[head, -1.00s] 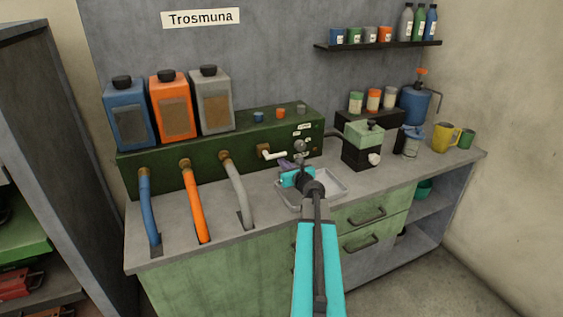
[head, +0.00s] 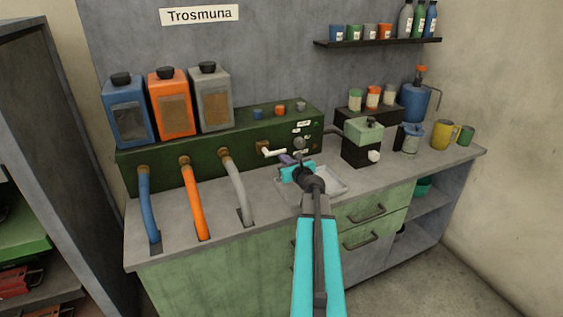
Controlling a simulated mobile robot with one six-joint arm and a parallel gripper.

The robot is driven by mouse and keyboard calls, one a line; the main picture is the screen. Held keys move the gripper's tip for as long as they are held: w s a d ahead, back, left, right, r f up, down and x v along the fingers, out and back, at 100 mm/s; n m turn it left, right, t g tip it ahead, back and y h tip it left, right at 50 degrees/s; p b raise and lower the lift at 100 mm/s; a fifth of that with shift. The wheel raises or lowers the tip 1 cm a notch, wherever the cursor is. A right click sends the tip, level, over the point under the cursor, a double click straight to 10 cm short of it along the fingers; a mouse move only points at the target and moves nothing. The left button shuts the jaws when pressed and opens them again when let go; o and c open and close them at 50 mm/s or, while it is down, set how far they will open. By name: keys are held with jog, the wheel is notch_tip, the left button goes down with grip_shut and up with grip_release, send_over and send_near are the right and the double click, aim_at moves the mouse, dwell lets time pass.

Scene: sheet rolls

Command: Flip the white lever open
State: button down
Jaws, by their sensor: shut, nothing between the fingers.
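The white lever (head: 273,152) sticks out to the right from a brass fitting (head: 262,147) on the front of the green box. It lies nearly level, with its free end toward my gripper. My gripper (head: 286,160) is shut and empty, just right of and slightly below the lever's free end, above the grey tray. Whether its fingertips touch the lever I cannot tell. My turquoise and grey arm reaches up from the bottom and hides part of the tray.
The grey tray (head: 333,184) lies on the counter (head: 200,222) below my gripper. Blue, orange and grey hoses (head: 236,190) stand to the left. A green and black device (head: 362,142) stands to the right.

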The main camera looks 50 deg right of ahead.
jog(key=shift+r+n+b, duration=0.15)
jog(key=shift+n+b, duration=0.15)
jog(key=n+b, duration=0.1)
jog(key=r+n+b, duration=0.1)
jog(key=n+b, duration=0.1)
jog(key=shift+r+h, duration=0.3)
jog(key=shift+h, duration=0.1)
jog(key=w+a+r+n+h+b, duration=0.1)
jog(key=r+n+b, duration=0.4)
jog(key=n+b, duration=0.7)
jog(key=a+h, duration=0.1)
jog(key=a, duration=0.1)
jog(key=shift+w+a+r+n+b, duration=0.2)
jog(key=shift+w+a+n+b, duration=0.1)
jog(key=shift+a, duration=0.1)
